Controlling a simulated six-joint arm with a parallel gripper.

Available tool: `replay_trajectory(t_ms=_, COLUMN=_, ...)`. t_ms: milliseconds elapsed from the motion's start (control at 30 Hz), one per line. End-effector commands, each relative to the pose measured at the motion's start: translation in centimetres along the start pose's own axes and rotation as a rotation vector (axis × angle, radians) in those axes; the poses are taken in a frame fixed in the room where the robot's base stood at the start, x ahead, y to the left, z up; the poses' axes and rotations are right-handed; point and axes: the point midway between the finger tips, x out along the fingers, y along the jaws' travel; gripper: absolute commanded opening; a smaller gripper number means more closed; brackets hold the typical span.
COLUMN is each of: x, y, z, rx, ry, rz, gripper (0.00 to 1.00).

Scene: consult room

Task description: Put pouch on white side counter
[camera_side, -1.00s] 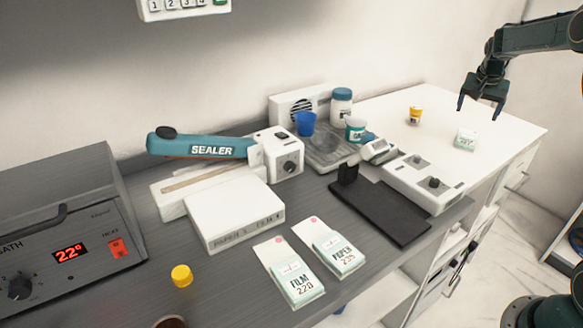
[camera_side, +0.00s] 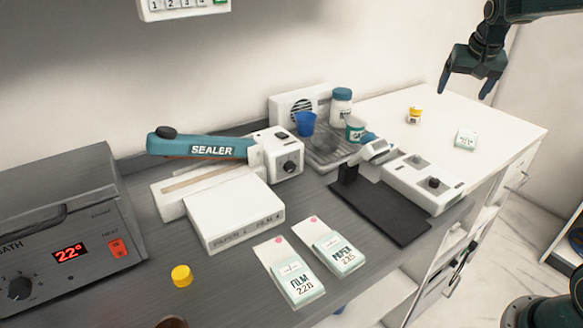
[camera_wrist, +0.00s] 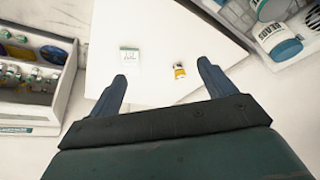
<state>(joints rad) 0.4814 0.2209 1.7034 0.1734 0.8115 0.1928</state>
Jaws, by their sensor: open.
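A small white and pale green pouch (camera_side: 465,140) lies flat on the white side counter (camera_side: 505,133), near its right edge. It also shows in the wrist view (camera_wrist: 129,57), ahead of the left finger. My gripper (camera_side: 465,92) is open and empty, raised above the counter. In the wrist view, the gripper's two fingers (camera_wrist: 162,90) are spread wide with nothing between them. Two more pouches, marked film (camera_side: 297,283) and paper (camera_side: 339,254), lie on the grey bench at the front.
A small yellow-capped jar (camera_side: 414,115) stands on the white counter left of the pouch. The white counter is otherwise mostly clear.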

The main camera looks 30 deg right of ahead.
Motion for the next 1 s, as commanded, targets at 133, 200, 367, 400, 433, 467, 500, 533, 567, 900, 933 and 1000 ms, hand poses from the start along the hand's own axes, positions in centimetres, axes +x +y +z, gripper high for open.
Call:
replay_trajectory(t_ms=133, x=-3.9, y=-1.9, z=3.8, rx=-0.100, ry=0.009, rz=-0.048, gripper=0.83)
replay_trajectory(t_ms=200, x=-5.4, y=-2.5, z=5.7, rx=-0.144, ry=0.012, rz=-0.068, gripper=0.83)
replay_trajectory(t_ms=367, x=-8.4, y=-3.4, z=10.1, rx=-0.246, ry=0.021, rz=-0.117, gripper=0.83)
replay_trajectory(t_ms=400, x=-9.1, y=-3.5, z=11.2, rx=-0.271, ry=0.023, rz=-0.128, gripper=0.83)
replay_trajectory(t_ms=433, x=-9.6, y=-3.6, z=12.1, rx=-0.291, ry=0.024, rz=-0.137, gripper=0.83)
replay_trajectory(t_ms=467, x=-10.0, y=-3.6, z=13.0, rx=-0.311, ry=0.026, rz=-0.146, gripper=0.83)
replay_trajectory(t_ms=500, x=-10.6, y=-3.7, z=14.2, rx=-0.337, ry=0.028, rz=-0.159, gripper=0.83)
replay_trajectory(t_ms=533, x=-11.0, y=-3.6, z=15.1, rx=-0.355, ry=0.028, rz=-0.167, gripper=0.83)
replay_trajectory(t_ms=567, x=-11.3, y=-3.6, z=15.9, rx=-0.374, ry=0.030, rz=-0.176, gripper=0.83)
replay_trajectory(t_ms=900, x=-13.9, y=-2.1, z=25.8, rx=-0.592, ry=0.051, rz=-0.276, gripper=0.83)
replay_trajectory(t_ms=933, x=-14.0, y=-1.9, z=26.6, rx=-0.610, ry=0.053, rz=-0.284, gripper=0.83)
replay_trajectory(t_ms=1000, x=-14.1, y=-1.4, z=28.3, rx=-0.650, ry=0.057, rz=-0.302, gripper=0.83)
